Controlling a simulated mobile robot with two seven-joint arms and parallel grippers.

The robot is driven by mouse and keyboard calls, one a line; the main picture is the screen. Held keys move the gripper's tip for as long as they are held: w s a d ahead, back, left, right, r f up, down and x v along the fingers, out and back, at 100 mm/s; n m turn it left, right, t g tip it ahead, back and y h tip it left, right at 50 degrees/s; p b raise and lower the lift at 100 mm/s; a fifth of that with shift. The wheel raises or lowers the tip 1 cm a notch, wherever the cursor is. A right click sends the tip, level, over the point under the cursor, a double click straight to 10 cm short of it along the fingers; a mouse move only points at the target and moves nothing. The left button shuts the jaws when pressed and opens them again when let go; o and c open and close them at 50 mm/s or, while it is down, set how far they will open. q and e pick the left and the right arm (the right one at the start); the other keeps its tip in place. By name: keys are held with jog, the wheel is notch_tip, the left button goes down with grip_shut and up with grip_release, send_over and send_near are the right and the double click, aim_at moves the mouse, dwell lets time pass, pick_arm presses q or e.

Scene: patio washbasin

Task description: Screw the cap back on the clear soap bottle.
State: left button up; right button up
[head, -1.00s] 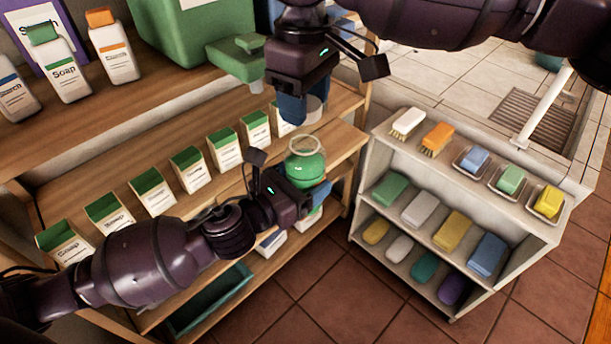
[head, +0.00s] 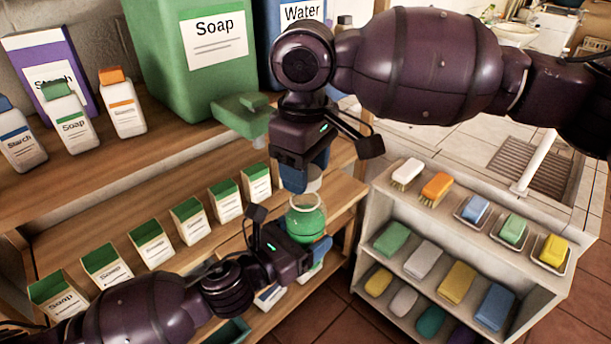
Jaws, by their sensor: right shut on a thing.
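The clear soap bottle (head: 306,217) is round, holds green liquid and stands upright near the middle of the head view, its open rim facing up. My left gripper (head: 314,246) is around its lower part and looks shut on it; its fingers are partly hidden. My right gripper (head: 306,178) points down just above the bottle. It is shut on a whitish cap (head: 315,180), partly hidden by the blue fingers. The cap is over the bottle's mouth, and a small gap seems to remain between them.
A green soap container (head: 190,70) with a protruding green tap (head: 243,113) stands close left of my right gripper. Several soap cartons (head: 190,221) line the wooden shelf behind my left arm. A pale rack (head: 440,215) with brushes and soap bars stands to the right.

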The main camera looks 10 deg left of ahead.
pick_arm(q)
jog(key=shift+r, duration=0.1)
pick_arm(e)
jog(key=shift+f, duration=0.9)
jog(key=shift+f, duration=0.5)
